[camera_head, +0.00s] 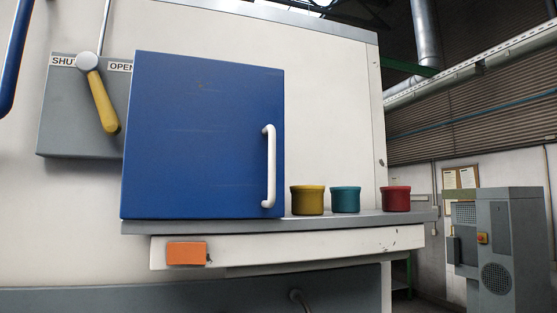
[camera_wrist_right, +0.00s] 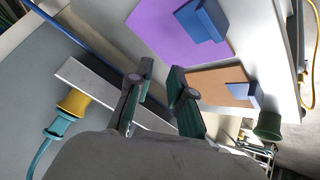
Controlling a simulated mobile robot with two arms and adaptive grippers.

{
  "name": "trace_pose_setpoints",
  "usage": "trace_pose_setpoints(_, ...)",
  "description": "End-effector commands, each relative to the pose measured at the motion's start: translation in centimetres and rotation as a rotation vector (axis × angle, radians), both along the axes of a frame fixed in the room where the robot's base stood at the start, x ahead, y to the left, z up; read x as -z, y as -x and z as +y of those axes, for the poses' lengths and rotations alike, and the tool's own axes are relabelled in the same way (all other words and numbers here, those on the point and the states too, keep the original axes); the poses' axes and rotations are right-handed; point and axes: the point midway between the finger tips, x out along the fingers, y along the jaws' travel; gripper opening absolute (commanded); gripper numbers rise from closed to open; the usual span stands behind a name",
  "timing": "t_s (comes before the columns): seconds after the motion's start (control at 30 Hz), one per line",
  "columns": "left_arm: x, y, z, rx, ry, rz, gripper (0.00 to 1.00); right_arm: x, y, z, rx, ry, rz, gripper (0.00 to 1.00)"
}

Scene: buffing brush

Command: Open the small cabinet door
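The small blue cabinet door (camera_head: 200,140) is in the head view, left of centre, and looks shut. Its white vertical handle (camera_head: 269,166) is near the door's right edge. No gripper shows in the head view, so nothing of mine is seen at the handle. My right gripper (camera_wrist_right: 161,72) shows in the right wrist view with its two dark fingers apart and nothing visible between them. It points at an area with flat panels, and neither the door nor the handle shows there. My left gripper is in neither view.
Yellow (camera_head: 308,200), teal (camera_head: 345,200) and red (camera_head: 396,199) pots stand on the ledge (camera_head: 330,219) right of the door. A yellow-handled lever (camera_head: 103,103) is at its left. The wrist view shows a purple panel (camera_wrist_right: 160,30), a brown panel (camera_wrist_right: 208,84) and blue blocks.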

Motion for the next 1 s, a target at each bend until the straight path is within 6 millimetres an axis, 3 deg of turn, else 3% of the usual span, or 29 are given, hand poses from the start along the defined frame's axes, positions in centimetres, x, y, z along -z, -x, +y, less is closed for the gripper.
trace_pose_setpoints(0.03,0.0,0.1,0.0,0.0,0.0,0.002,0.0,-2.6,-2.1,0.7,-0.076,0.033,-0.079,0.2)
trace_pose_setpoints(0.2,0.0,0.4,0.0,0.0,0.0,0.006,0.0,-11.4,-6.8,3.4,-0.352,0.189,-0.332,0.2)
trace_pose_setpoints(0.33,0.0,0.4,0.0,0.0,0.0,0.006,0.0,-18.6,-8.9,5.1,-0.54,0.346,-0.524,0.2)
trace_pose_setpoints(0.47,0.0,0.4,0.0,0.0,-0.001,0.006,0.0,-25.8,-9.8,6.5,-0.706,0.535,-0.706,0.2)
trace_pose_setpoints(0.63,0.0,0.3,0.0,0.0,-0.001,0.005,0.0,-35.0,-9.2,7.6,-0.884,0.818,-0.921,0.2)
trace_pose_setpoints(0.77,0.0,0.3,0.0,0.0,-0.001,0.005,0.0,-41.8,-7.6,8.1,-0.991,1.058,-1.061,0.2)
trace_pose_setpoints(1.0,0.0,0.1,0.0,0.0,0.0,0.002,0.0,-53.2,-2.0,8.1,-1.113,1.545,-1.25,0.2)
